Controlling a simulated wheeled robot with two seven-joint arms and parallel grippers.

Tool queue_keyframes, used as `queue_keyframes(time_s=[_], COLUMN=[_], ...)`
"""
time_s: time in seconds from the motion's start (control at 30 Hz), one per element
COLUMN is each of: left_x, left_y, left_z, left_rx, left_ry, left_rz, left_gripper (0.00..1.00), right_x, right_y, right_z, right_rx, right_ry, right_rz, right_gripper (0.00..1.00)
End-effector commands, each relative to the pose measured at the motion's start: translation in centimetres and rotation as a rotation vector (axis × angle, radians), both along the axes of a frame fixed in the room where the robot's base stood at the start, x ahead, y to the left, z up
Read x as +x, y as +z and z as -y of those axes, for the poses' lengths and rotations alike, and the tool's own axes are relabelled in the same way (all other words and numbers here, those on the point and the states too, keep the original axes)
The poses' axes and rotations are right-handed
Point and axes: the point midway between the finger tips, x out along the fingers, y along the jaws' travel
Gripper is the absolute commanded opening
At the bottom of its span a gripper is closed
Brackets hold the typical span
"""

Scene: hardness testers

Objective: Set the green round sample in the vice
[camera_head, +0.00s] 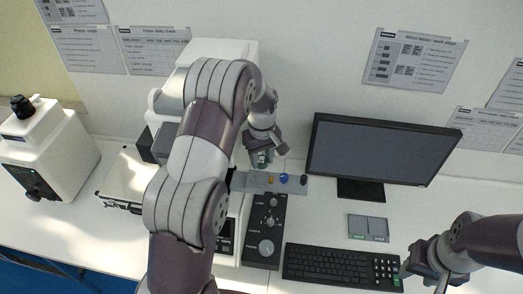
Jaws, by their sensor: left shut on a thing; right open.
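My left gripper (262,157) is shut, above the back edge of a grey sample strip. A small greenish thing shows at its fingertips, which fits the green round sample, but it is mostly hidden by the fingers. The vice cannot be made out; my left arm covers much of the white tester (222,52) behind it. My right gripper (424,270) is open and empty at the lower right, beside the keyboard.
The grey strip (252,182) carries an orange-brown piece (270,180), a blue round piece (284,177) and a dark piece (304,180). Another tester (50,150) is left.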

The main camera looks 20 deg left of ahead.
Motion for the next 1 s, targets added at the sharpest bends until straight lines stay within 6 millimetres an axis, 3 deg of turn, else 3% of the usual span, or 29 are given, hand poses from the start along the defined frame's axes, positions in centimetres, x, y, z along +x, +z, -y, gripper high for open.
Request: queue_keyframes(time_s=[0.23, 0.4, 1.0], left_x=[-0.1, -0.1, 0.0], left_y=[-3.2, -5.4, -6.0], left_z=[0.0, 0.0, 0.0], left_rx=[0.0, 0.0, 0.0], left_ry=[0.0, 0.0, 0.0], left_rz=[-0.003, -0.003, -0.001], left_gripper=[0.08, 0.08, 0.08], right_x=[0.0, 0.0, 0.0], right_y=[0.0, -1.7, -2.0], right_z=[0.0, 0.0, 0.0], right_rx=[0.0, 0.0, 0.0], right_ry=[0.0, 0.0, 0.0], right_rz=[0.0, 0.0, 0.0], right_gripper=[0.43, 0.43, 0.43])
